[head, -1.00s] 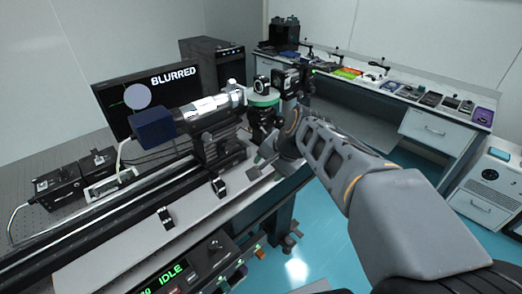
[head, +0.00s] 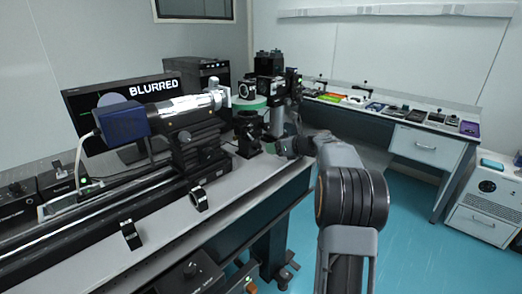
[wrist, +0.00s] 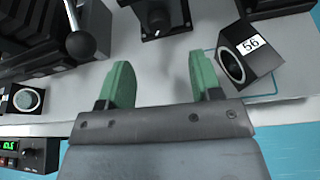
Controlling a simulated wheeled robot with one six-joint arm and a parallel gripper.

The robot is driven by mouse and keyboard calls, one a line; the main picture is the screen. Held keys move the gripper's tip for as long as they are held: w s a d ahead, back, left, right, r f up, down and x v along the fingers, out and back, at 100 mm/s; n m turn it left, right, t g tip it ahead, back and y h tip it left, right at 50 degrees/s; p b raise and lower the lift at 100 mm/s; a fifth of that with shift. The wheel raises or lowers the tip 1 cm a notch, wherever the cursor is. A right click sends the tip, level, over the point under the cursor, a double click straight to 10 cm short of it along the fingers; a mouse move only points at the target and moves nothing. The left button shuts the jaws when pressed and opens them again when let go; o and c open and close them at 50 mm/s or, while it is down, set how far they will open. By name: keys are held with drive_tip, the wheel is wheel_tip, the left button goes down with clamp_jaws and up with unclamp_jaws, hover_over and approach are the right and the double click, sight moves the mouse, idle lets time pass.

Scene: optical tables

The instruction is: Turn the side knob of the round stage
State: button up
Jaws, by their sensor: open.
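The round stage (head: 250,103) has a green disc on top and sits on a black mount at the far end of the rail table in the head view. Its side knob cannot be made out there. In the wrist view a dark round knob (wrist: 158,21) on a black block lies just beyond my fingers; I cannot tell whether it belongs to the stage. My gripper (wrist: 161,76) is open, its two green fingers apart with nothing between them. In the head view it is small and partly hidden by my arm, just right of the stage's mount.
A black box labelled 56 (wrist: 250,50) stands close to my right finger. A ball-ended lever (wrist: 80,43) is left of my left finger. A silver-and-blue camera tube (head: 160,113) lies along the rail. The monitor (head: 125,95) reads BLURRED. Blue floor is free at right.

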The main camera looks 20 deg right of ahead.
sight(259, 148)
drive_tip(key=x, duration=0.8)
drive_tip(key=shift+w+a+f, duration=0.1)
drive_tip(key=shift+f, duration=0.05)
drive_tip(key=shift+c, duration=0.3)
drive_tip(key=c, duration=0.9)
drive_tip(key=shift+o, duration=0.2)
